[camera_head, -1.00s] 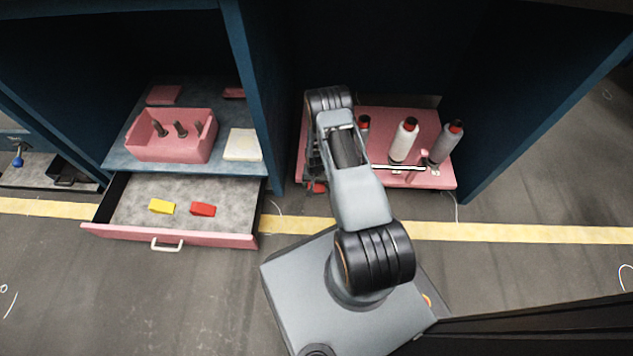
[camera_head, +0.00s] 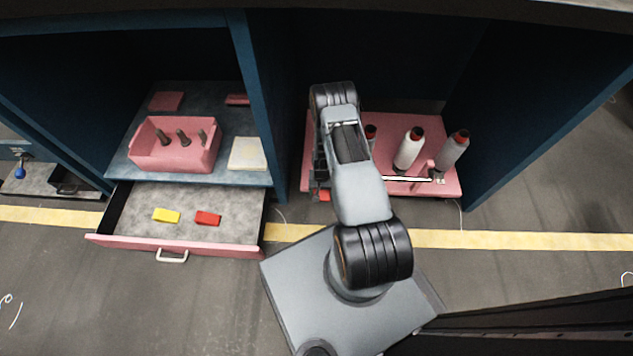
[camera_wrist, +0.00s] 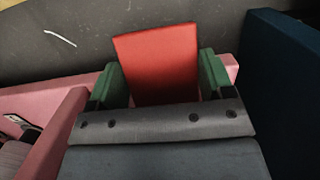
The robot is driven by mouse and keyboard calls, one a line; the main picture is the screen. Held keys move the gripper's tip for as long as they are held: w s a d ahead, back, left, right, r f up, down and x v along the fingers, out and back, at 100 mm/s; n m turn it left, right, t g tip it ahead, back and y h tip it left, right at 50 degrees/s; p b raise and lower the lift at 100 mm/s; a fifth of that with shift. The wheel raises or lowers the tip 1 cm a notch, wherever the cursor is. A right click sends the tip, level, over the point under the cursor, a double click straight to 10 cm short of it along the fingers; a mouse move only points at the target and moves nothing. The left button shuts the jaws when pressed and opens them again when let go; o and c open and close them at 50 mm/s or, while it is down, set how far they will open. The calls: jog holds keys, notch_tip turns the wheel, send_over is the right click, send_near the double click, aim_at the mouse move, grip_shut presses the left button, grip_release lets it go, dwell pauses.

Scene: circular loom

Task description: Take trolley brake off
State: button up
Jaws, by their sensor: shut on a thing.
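The pink trolley (camera_head: 440,186) stands in the right bay, carrying upright bobbins. Its brake appears as a red lever (camera_head: 324,196) at the trolley's front left edge, partly hidden behind my arm. In the wrist view the red lever (camera_wrist: 155,52) is a flat red plate, tilted slightly, rising between the green fingers of my gripper (camera_wrist: 160,80). My gripper is shut on it, with one finger at each side. The lever's lower end is hidden by the gripper body. In the head view the fingers are mostly hidden by my arm.
A dark blue panel (camera_wrist: 285,85) stands close on the right in the wrist view. Left of the bay, an open drawer (camera_head: 235,200) holds a yellow block (camera_head: 166,215) and a red block (camera_head: 207,217). A white bar (camera_head: 407,180) lies across the trolley's front.

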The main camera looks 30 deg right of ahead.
jog(key=shift+w+d+r, duration=0.1)
jog(key=shift+d+r, duration=0.05)
jog(key=shift+r, duration=1)
jog(key=o, duration=1)
jog(key=shift+o, duration=1.4)
notch_tip(320, 180, up, 14)
jog(key=w+p, duration=0.1)
jog(key=p, duration=0.4)
jog(key=shift+w+d+f, duration=0.2)
jog(key=shift+w+d, duration=0.1)
jog(key=shift+d, duration=0.05)
jog(key=shift+s, duration=0.1)
